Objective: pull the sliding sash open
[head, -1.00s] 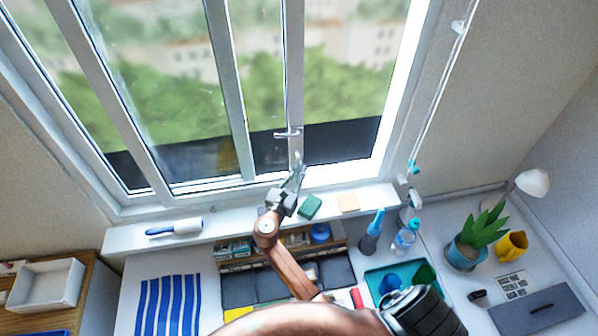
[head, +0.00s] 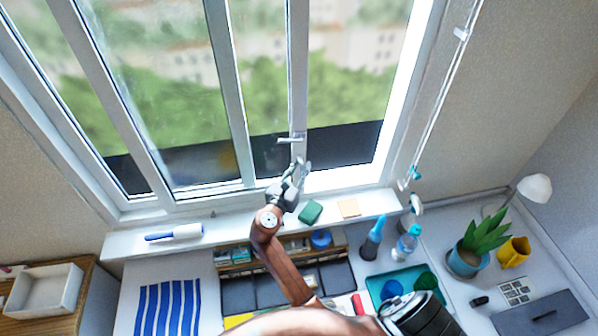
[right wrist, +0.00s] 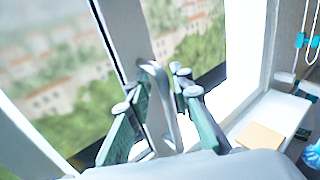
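The sliding sash has a white upright stile (head: 298,75) with a pale metal handle (head: 291,139) low on it. My right gripper (head: 303,168) is just below the handle in the head view, over the sill. In the right wrist view the gripper (right wrist: 156,102) is open, with one green-grey finger on each side of the handle (right wrist: 158,85). The handle stands upright between the fingers there, and the fingers look apart from it. Whether one finger touches it I cannot tell. My left gripper is not in view.
A green sponge (head: 311,212) and a tan pad (head: 348,208) lie on the sill (head: 240,218) near my right gripper. A lint roller (head: 175,232) lies further left. Bottles (head: 407,243) and a potted plant (head: 467,258) stand on the right. A cord (head: 440,95) hangs beside the window.

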